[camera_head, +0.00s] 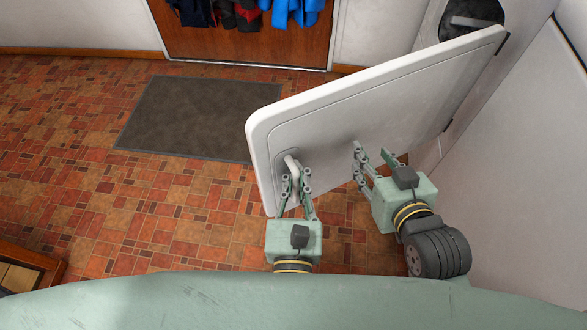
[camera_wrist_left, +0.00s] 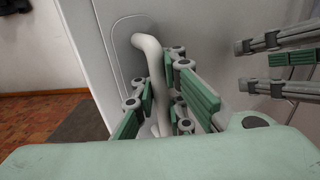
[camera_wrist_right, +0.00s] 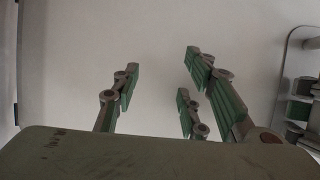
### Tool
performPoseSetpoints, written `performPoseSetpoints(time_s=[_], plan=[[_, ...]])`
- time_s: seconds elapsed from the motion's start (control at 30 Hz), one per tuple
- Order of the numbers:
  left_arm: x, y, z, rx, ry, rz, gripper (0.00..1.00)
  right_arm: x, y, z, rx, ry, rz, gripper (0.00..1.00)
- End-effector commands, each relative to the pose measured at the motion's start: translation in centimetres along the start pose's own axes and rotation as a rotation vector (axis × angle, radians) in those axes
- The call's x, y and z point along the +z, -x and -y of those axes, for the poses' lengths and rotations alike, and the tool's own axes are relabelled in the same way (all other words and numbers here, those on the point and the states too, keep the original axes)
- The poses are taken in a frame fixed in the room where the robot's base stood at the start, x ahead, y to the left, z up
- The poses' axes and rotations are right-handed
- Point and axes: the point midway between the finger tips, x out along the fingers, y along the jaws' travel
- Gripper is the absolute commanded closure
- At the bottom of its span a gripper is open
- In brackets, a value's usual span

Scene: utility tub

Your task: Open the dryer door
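The dryer door (camera_head: 400,90) is a large white panel standing open, swung out from the dryer (camera_head: 500,75) at the right. Its looped handle (camera_head: 291,165) is near the door's free end and also shows in the left wrist view (camera_wrist_left: 148,45). My left gripper (camera_head: 296,186) has its fingers on both sides of the handle and appears closed on it. My right gripper (camera_head: 372,155) is open and empty, with fingertips close to the door's face. Whether they touch it is unclear. The right wrist view shows the plain door surface (camera_wrist_right: 150,40) beyond its spread fingers (camera_wrist_right: 160,85).
A dark mat (camera_head: 190,115) lies on the red tiled floor. Coats (camera_head: 250,12) hang on a wooden panel at the back. A wooden piece of furniture (camera_head: 30,265) is at the lower left. A pale panel (camera_head: 510,170) stands close on the right.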

Motion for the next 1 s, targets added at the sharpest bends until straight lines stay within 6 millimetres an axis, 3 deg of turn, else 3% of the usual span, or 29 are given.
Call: performPoseSetpoints(time_s=[0.03, 0.37, 0.7, 1.0], plan=[[0.11, 0.02, -0.84, 0.023, -0.010, 0.003, 1.00, -0.18, -0.02, 0.03, -0.001, 0.000, -0.007, 0.60], [0.11, 0.08, -0.90, 0.025, -0.012, 0.002, 1.00, -0.29, -0.02, 0.04, -0.001, 0.000, -0.011, 0.60], [0.07, 0.09, -0.68, 0.020, -0.008, 0.001, 0.70, -0.25, -0.04, 0.07, -0.001, -0.001, -0.010, 0.60], [0.00, 0.17, -0.45, 0.015, -0.005, -0.001, 0.70, -0.24, -0.01, -0.02, 0.000, 0.000, -0.009, 0.60]])
